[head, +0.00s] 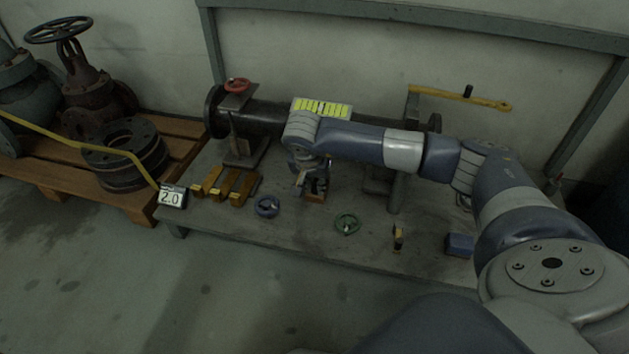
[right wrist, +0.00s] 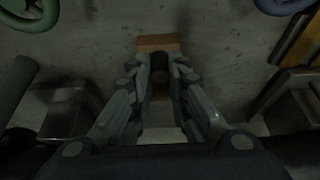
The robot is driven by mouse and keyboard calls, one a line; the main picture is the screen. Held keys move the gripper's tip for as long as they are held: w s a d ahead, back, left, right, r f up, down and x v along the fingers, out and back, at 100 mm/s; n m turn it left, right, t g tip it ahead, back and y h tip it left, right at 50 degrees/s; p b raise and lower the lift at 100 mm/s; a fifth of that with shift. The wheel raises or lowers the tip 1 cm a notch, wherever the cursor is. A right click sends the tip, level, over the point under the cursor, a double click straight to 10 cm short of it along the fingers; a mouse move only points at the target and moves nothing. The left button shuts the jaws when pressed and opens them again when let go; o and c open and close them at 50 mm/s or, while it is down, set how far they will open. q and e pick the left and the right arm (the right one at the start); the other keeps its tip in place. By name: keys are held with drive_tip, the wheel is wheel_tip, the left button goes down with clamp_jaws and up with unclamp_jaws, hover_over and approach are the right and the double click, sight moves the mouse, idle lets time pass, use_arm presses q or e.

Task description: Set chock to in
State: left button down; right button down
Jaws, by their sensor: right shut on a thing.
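In the right wrist view the block (right wrist: 158,42) shows just beyond the fingertips, with the dark grip between the two fingers (right wrist: 160,68). The fingers hide part of the chock. I cannot tell whether it touches the bench. My left gripper is not in view.
On the bench (head: 300,228) are several yellow-orange blocks (head: 240,188), a blue handwheel (head: 267,206), a green handwheel (head: 347,222) and a blue box (head: 460,244). Pipe supports stand left and right of the chock. A yellow lever (head: 460,97) is behind my arm.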

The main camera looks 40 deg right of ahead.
drive_tip(key=shift+w+d+r, duration=0.1)
drive_tip(key=shift+w+d, duration=0.1)
drive_tip(key=shift+d, duration=0.05)
drive_tip(key=c, duration=1.6)
unclamp_jaws()
drive_tip(key=shift+c, duration=0.2)
drive_tip(key=shift+o, duration=0.5)
drive_tip(key=shift+s+a, duration=0.1)
drive_tip(key=shift+a+r, duration=0.1)
drive_tip(key=shift+r, duration=0.2)
drive_tip(key=v, duration=1.1)
drive_tip(key=shift+s, duration=0.15)
